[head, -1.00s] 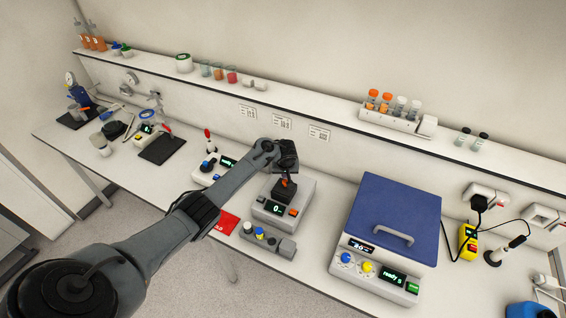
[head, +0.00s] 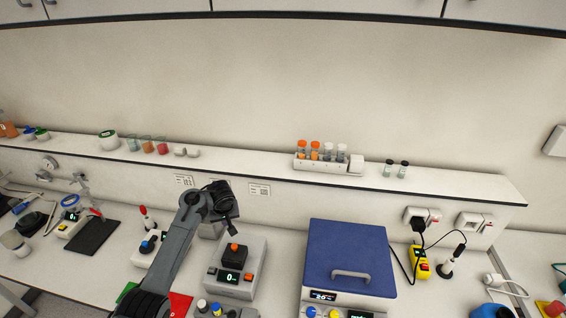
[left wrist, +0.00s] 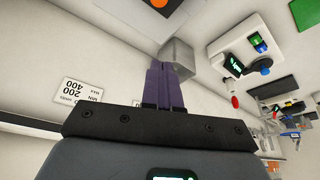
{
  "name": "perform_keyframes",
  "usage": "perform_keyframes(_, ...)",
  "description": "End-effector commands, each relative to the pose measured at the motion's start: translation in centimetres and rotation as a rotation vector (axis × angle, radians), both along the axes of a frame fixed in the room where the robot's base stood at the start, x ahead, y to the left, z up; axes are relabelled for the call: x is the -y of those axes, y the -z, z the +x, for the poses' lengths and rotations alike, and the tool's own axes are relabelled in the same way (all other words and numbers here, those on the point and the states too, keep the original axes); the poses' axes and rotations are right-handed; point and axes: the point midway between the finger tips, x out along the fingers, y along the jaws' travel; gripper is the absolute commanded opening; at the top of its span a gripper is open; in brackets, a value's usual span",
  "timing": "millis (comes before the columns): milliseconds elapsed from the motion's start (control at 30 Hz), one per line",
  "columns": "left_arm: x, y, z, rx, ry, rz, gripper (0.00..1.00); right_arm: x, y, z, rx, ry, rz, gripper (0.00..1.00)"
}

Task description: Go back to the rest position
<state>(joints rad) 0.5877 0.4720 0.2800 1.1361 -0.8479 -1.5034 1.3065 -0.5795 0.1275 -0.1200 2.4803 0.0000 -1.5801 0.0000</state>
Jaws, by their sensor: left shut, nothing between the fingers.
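My left gripper (head: 229,226) hangs above and behind a grey device (head: 249,268) with a black block and an orange knob (head: 234,247). It is close to the wall below the shelf. In the left wrist view the two purple fingers (left wrist: 165,84) lie together, shut with nothing between them. A grey block (left wrist: 178,58) shows just beyond the fingertips; I cannot tell whether they touch it. My left arm comes in from the bottom left. My right gripper is in neither view.
A blue-lidded machine (head: 348,255) stands right of the device. A red mat (head: 181,304) lies to its left. Cupboards run along the top.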

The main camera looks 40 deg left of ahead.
Motion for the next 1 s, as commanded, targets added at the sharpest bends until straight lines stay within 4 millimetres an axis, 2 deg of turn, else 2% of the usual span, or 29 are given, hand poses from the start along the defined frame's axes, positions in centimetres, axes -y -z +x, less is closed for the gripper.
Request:
perform_keyframes(167, 1.8, 1.2, -1.0, -0.026, 0.071, 0.037, 0.00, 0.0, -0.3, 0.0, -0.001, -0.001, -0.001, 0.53)
perform_keyframes(267, 4.3, 2.7, -2.4, -0.053, 0.168, 0.081, 0.00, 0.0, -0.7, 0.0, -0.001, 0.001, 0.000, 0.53)
perform_keyframes(367, 8.3, 4.5, -4.8, -0.086, 0.306, 0.124, 0.00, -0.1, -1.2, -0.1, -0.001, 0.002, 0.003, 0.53)
perform_keyframes(500, 15.4, 6.3, -10.0, -0.123, 0.532, 0.154, 0.00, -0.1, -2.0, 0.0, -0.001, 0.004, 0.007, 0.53)
perform_keyframes(567, 18.6, 6.6, -12.7, -0.130, 0.627, 0.152, 0.00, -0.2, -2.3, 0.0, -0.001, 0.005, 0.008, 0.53)
perform_keyframes(700, 25.3, 5.8, -19.1, -0.126, 0.820, 0.121, 0.00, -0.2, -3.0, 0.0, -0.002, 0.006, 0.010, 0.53)
perform_keyframes(800, 28.9, 4.3, -23.2, -0.112, 0.924, 0.087, 0.00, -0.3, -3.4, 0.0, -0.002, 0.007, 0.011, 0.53)
perform_keyframes(900, 31.3, 2.6, -26.3, -0.093, 0.997, 0.054, 0.00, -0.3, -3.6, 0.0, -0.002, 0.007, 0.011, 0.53)
perform_keyframes(1000, 32.9, 1.0, -28.5, -0.074, 1.045, 0.029, 0.00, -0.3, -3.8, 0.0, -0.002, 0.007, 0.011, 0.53)
